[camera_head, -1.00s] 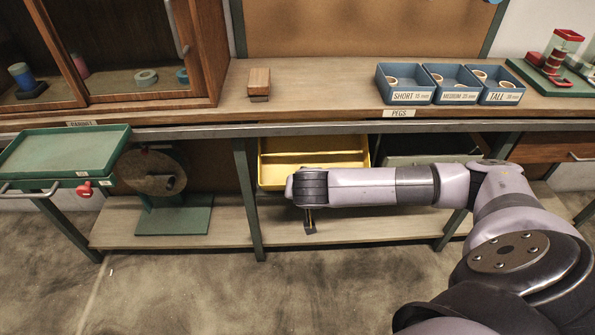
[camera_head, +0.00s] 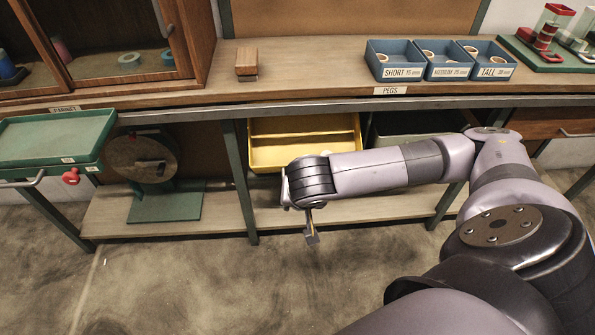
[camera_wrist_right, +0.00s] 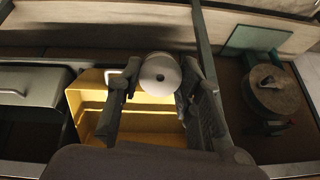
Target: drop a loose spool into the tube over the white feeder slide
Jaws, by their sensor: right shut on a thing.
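In the right wrist view, a white round spool (camera_wrist_right: 160,73) with a small centre hole sits between the two dark fingers of my right gripper (camera_wrist_right: 160,88). The gripper is shut on it. In the head view my right arm reaches left in front of the lower shelf, and its wrist hides the spool and most of the fingers. At the far back right of the bench, a clear tube (camera_head: 553,20) stands with red parts below it on a green base (camera_head: 535,57). A pale slide beside it is cut by the picture edge. My left gripper is out of view.
A yellow bin (camera_head: 262,158) is under the bench, behind my wrist; it also shows in the wrist view (camera_wrist_right: 90,80). Blue peg trays (camera_head: 400,48) and a wooden block (camera_head: 246,62) stand on the bench. A green tray (camera_head: 50,138) and a wheel on a stand (camera_head: 142,157) are left.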

